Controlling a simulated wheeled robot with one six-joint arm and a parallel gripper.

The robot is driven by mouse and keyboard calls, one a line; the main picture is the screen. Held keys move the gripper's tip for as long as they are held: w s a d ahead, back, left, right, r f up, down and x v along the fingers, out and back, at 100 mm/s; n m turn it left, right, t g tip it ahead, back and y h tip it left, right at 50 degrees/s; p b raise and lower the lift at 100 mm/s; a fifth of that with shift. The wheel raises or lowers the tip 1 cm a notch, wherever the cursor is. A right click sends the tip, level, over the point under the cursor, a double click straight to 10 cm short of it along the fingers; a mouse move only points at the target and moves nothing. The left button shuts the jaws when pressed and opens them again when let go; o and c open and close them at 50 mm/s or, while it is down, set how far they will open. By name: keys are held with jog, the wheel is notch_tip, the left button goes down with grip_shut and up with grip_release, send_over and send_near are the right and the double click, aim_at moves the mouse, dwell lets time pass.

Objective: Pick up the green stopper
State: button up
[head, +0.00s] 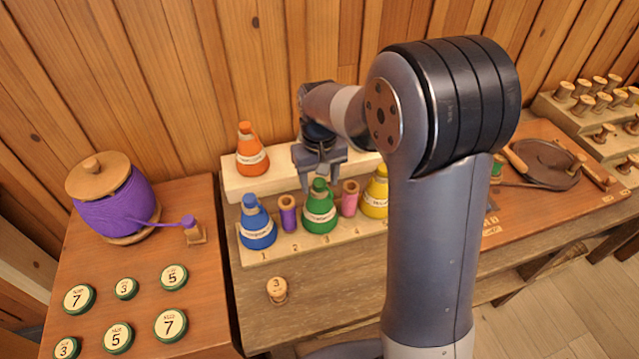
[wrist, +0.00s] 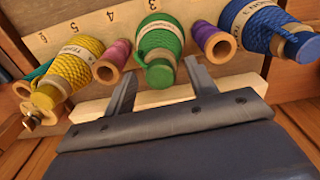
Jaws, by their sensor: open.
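The green stopper (head: 319,186) is on the narrow top of the green cone-shaped spool (head: 320,213), which stands in the rack's front row. In the wrist view the stopper (wrist: 160,74) is a round green end facing the camera, with the spool (wrist: 160,40) behind it. My gripper (head: 318,178) is open just above the stopper in the head view. In the wrist view its two fingers (wrist: 161,76) lie either side of the stopper, apart from each other. I cannot tell whether either finger touches it.
A purple spool (head: 288,215) and a pink spool (head: 349,199) stand close on either side. Blue (head: 257,224) and yellow (head: 376,192) cones stand farther out. An orange cone (head: 251,151) sits on the raised back shelf (head: 285,179). My arm hides the rack's right part.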

jog(key=shift+c, duration=0.4)
jog(key=c, duration=1)
jog(key=shift+o, duration=0.2)
